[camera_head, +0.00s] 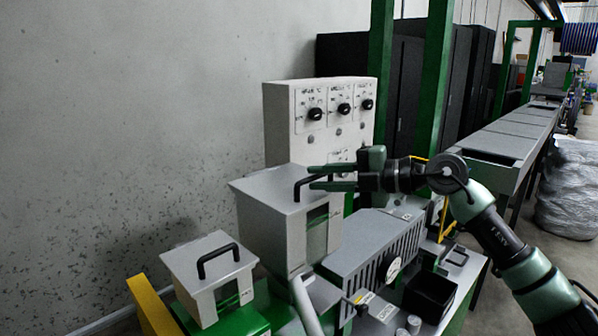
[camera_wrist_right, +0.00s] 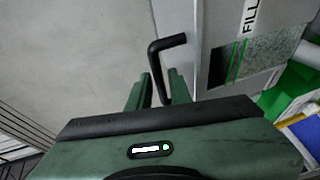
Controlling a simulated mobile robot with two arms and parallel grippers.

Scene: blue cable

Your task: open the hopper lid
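The large grey hopper (camera_head: 272,232) stands in the middle of the head view, with its flat grey lid (camera_head: 262,190) down on top. A black bar handle (camera_head: 298,190) sits at the lid's right side. My right gripper (camera_head: 312,177) reaches in from the right at this handle. In the right wrist view the handle (camera_wrist_right: 166,44) runs down between my two fingers (camera_wrist_right: 161,80), which are apart with a narrow gap around it. I see no clear grip on it. The handle's lower end is partly hidden by the gripper. My left gripper is not in view.
A smaller box with a black handle (camera_head: 218,258) stands at the lower left. A white control panel (camera_head: 318,125) with black knobs rises behind the hopper. A grey ribbed unit (camera_head: 372,250) and a black bin (camera_head: 430,294) are at the right. A speckled wall lies left.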

